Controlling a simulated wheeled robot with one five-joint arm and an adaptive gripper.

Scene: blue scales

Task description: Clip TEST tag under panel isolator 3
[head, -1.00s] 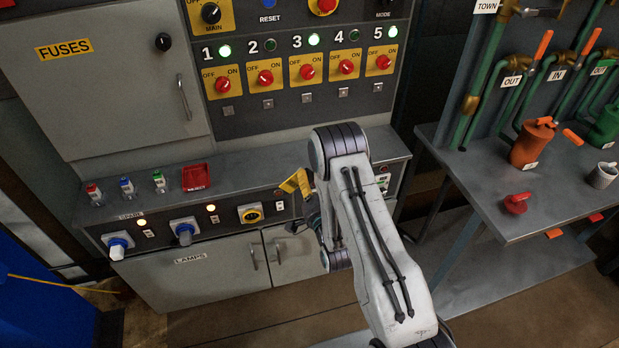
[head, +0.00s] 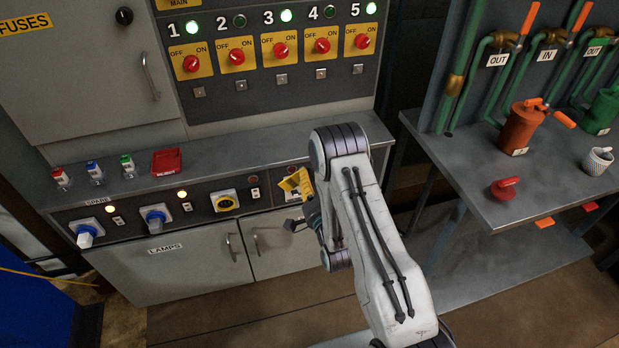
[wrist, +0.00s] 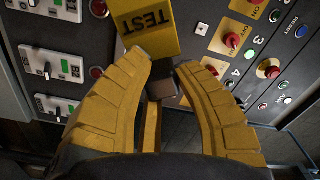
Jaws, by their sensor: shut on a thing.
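The yellow TEST tag (wrist: 150,27) is held between the yellow fingers of my gripper (wrist: 165,78), which is shut on it; its black lettering shows in the wrist view. In the head view the yellow tag and fingers blend together (head: 294,183), left of my arm and in front of the lower cabinet. Panel isolator 3 (head: 280,49) is a red knob on a yellow OFF/ON plate, under a lit green lamp. A small square fitting (head: 281,78) sits below it. The tag is apart from it, lower in the head view.
Neighbouring isolators 2 (head: 237,57) and 4 (head: 322,46) are close on either side. A grey ledge (head: 230,147) juts out below the panel, with a red tray (head: 166,162) on it. A pipe bench (head: 540,195) stands at the right.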

